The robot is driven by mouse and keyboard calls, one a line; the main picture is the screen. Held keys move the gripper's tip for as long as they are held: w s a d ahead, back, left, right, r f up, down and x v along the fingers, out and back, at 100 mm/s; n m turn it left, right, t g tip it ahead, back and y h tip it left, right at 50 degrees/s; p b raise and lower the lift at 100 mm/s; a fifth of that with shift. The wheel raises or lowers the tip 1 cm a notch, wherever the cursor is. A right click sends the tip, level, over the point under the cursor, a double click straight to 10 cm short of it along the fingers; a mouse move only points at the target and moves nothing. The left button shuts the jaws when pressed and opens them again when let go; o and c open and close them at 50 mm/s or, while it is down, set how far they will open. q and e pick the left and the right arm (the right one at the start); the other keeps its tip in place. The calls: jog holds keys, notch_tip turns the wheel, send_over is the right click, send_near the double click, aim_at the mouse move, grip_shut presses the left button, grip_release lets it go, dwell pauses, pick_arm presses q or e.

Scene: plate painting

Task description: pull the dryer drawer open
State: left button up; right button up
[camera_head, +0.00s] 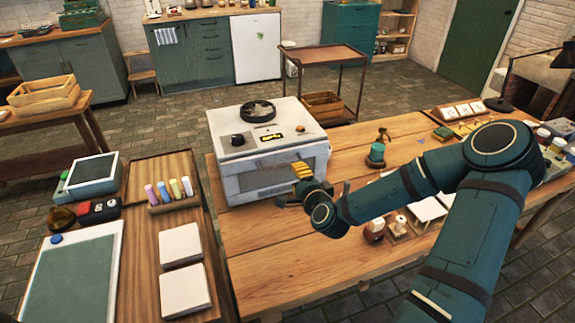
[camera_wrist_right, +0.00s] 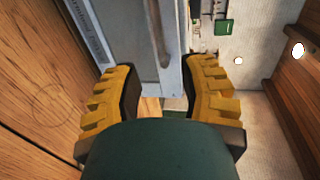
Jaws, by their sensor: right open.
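The dryer (camera_head: 230,160) is a white box with a round black vent, a dark knob and a small lit display on top, standing on the wooden table. Its drawer front (camera_head: 262,182) faces my side and looks flush with the body, partly hidden by my right gripper (camera_head: 294,186). In the right wrist view, the pale drawer front (camera_wrist_right: 125,45) carries a long grey handle bar (camera_wrist_right: 157,35). My right gripper (camera_wrist_right: 160,80) is open, with its yellow fingers apart and the bar ahead between them. I cannot tell whether they touch it. My left gripper is out of view.
The table (camera_head: 290,265) is clear in front of the dryer. A small green-topped stand (camera_head: 376,153) is to its right, with stamps (camera_head: 375,230) near my right arm. White tiles (camera_head: 181,245) and coloured bottles (camera_head: 175,188) are on the left worktop.

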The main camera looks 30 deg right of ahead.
aim_at(288, 164)
jog(key=b+x, duration=0.1)
jog(key=x, duration=0.8)
jog(key=shift+o, duration=0.2)
grip_shut()
